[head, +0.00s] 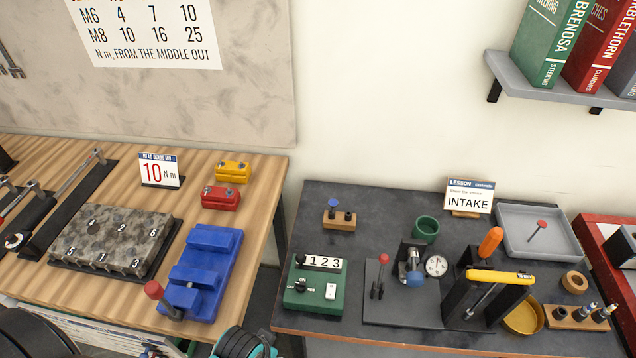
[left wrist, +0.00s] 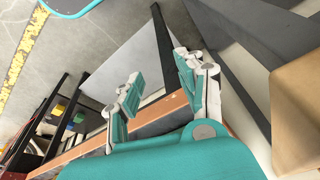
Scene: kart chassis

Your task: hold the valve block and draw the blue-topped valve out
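A small wooden block (head: 345,225) stands at the back left of the dark bench. A valve with a blue top (head: 334,203) stands upright in its left part, with dark round parts beside it. My left gripper (left wrist: 156,92) is open and empty in the left wrist view, its two teal and grey fingers apart near a bench edge. A teal and black part of my left arm shows at the bottom of the head view, well in front of the block. My right gripper is not in view.
The green switch box (head: 312,290), dial gauge (head: 436,266), yellow-handled frame (head: 500,278) and green cup (head: 426,229) crowd the dark bench (head: 385,200). A grey tray (head: 512,212) holds a red-topped piece (head: 541,225). A blue vise (head: 205,268) stands on the left wooden bench.

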